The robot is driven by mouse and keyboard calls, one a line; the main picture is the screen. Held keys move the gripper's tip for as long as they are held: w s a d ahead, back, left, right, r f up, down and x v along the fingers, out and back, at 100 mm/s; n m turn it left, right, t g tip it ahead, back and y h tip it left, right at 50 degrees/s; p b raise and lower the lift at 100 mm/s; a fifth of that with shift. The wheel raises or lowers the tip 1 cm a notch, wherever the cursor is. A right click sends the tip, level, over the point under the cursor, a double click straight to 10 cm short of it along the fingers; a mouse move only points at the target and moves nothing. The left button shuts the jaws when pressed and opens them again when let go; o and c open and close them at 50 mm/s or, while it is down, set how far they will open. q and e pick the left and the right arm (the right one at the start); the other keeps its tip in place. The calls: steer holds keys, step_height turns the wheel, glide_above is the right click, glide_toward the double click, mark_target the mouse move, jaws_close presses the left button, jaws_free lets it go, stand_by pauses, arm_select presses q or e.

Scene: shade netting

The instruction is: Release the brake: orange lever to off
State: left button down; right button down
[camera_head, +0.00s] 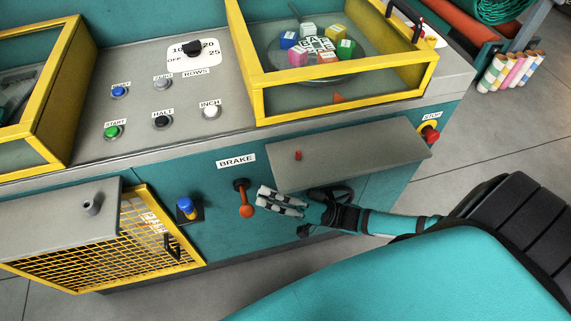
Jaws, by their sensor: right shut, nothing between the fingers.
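The orange brake lever (246,208) is on the teal front panel under the BRAKE label (236,160). It hangs from a dark pivot and points down, with its knob at the lower end. No on or off marks are readable beside it. My right gripper (263,198) comes in from the right, its fingertips just right of the lever. It is shut with nothing held. I cannot tell whether the fingertips touch the lever. My left gripper is out of view.
A grey shelf (350,153) juts out above my right gripper. A blue knob (186,207) and an open yellow mesh guard (150,235) lie to the left. A red STOP button (431,135) is at the right. Push buttons and a yellow-framed case (345,98) are above.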

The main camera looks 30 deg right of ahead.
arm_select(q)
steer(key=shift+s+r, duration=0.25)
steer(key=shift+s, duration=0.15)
arm_select(e)
steer(key=shift+x, duration=1.3)
